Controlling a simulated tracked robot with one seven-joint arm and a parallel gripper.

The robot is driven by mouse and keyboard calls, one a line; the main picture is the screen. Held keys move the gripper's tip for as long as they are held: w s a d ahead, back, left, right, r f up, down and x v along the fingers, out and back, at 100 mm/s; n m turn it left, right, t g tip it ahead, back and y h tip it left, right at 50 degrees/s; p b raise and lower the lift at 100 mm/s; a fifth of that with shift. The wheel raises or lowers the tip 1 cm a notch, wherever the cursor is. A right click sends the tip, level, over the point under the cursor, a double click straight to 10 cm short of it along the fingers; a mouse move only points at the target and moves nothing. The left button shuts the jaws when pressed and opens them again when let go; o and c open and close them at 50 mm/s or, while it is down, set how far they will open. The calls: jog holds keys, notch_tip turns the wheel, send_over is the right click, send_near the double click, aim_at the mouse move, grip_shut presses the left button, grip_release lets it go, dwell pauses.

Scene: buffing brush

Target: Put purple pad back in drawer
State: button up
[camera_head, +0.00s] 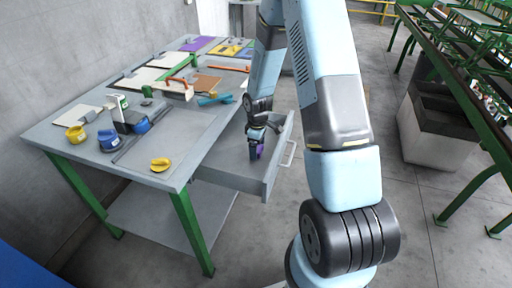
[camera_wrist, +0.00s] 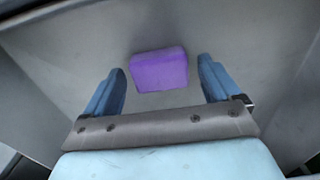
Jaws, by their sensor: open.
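The purple pad (camera_wrist: 159,70) shows in the wrist view as a small block on the grey drawer floor, just beyond and between my fingertips. My gripper (camera_wrist: 163,82) is open, with one blue finger on each side of the pad and a visible gap to both. In the head view my gripper (camera_head: 257,147) points down into the open drawer (camera_head: 234,177), and a bit of purple shows at its fingers. The drawer is pulled out from the right side of the grey workbench (camera_head: 150,165).
A green-framed rack (camera_head: 460,95) stands at the right; floor lies between.

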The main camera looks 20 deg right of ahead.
jog(key=shift+r, duration=0.1)
jog(key=s+r+m+t, duration=0.1)
jog(key=s+r, duration=0.1)
jog(key=r, duration=1)
jog(key=s+r+m, duration=0.1)
jog(key=s+r, duration=0.1)
jog(key=r, duration=0.9)
jog(key=s+r+m+t, duration=0.2)
jog(key=s+r+m, duration=0.2)
jog(key=s+r, duration=0.5)
jog(key=s+r+m+t, duration=0.2)
jog(key=s+r+m, duration=0.2)
jog(key=s+r, duration=0.6)
jog(key=s, duration=0.5)
jog(key=shift+s+a+m+t, duration=0.15)
jog(key=shift+a+m+t, duration=0.15)
jog(key=shift+a+m, duration=0.1)
jog(key=shift+c, duration=0.2)
